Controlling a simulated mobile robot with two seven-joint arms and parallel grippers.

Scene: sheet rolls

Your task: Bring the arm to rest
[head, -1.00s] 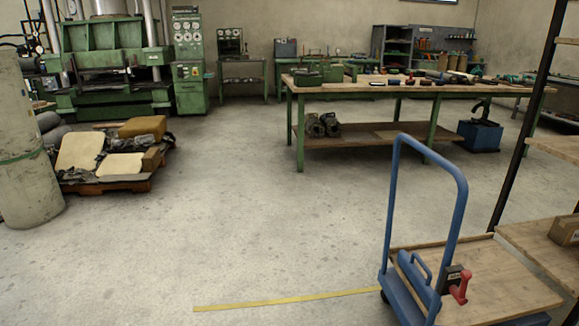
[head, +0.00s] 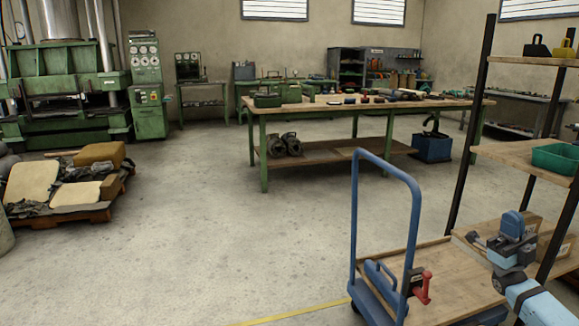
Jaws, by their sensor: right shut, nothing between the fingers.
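My right arm comes in from the lower right, in light blue and grey links. Its gripper (head: 474,238) is small in the view, beside the upright of the wooden rack and above the far side of the blue cart's deck. It is shut, with nothing seen in it. My left gripper is not in view.
The blue platform cart (head: 445,283) with a tall handle and a red-and-black tool (head: 420,285) stands close by. The rack (head: 520,152) at right holds a green bin (head: 556,158) and boxes. A green workbench (head: 300,108) stands further back. Open floor lies at left and centre.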

